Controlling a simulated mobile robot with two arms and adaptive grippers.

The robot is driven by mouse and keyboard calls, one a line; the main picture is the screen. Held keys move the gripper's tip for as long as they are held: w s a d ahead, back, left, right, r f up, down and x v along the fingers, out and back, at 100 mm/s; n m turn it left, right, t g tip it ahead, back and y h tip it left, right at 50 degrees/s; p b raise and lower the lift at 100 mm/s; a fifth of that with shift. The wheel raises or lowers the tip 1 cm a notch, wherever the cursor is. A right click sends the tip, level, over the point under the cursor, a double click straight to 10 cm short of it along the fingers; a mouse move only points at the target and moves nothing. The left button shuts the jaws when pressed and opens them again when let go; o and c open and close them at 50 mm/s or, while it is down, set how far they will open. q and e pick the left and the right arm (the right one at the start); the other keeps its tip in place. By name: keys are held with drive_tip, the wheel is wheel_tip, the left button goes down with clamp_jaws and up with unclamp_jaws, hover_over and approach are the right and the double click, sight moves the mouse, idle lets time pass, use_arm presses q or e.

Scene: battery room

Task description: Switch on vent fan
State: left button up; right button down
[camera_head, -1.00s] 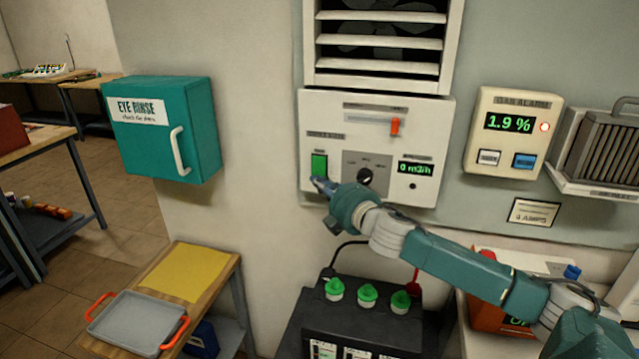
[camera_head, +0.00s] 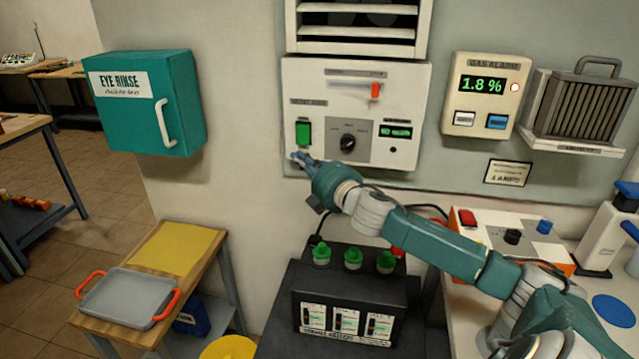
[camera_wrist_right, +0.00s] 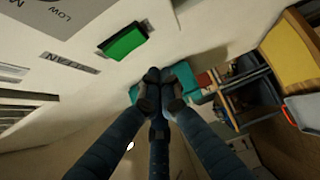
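The white fan panel (camera_head: 300,80) is on the wall below the louvred vent (camera_head: 355,38). It has a green rocker switch (camera_head: 303,133) at its lower left, a black knob (camera_head: 348,142), a slider with an orange-red handle (camera_head: 375,90) and a small green-lit display (camera_head: 397,132) too blurred to read. My right gripper (camera_head: 299,157) is just below the green switch, apart from it, with nothing in it. In the right wrist view its fingers (camera_wrist_right: 156,88) come together at the tips, and the green switch (camera_wrist_right: 124,42) lies beyond them to the upper left. My left gripper is not in view.
The gas alarm (camera_head: 487,95) reads 1.8 % with a red lamp lit. A teal eye-rinse box (camera_head: 150,105) hangs at the left. A black battery (camera_head: 345,290) with green caps stands below my right arm. A grey tray (camera_head: 128,297) is on a low bench.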

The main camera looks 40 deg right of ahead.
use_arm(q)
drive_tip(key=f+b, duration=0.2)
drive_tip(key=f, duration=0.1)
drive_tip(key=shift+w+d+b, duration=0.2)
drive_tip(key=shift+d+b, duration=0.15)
use_arm(e)
drive_tip(key=s+f, duration=0.1)
drive_tip(key=s, duration=0.8)
drive_tip(key=shift+f, duration=0.1)
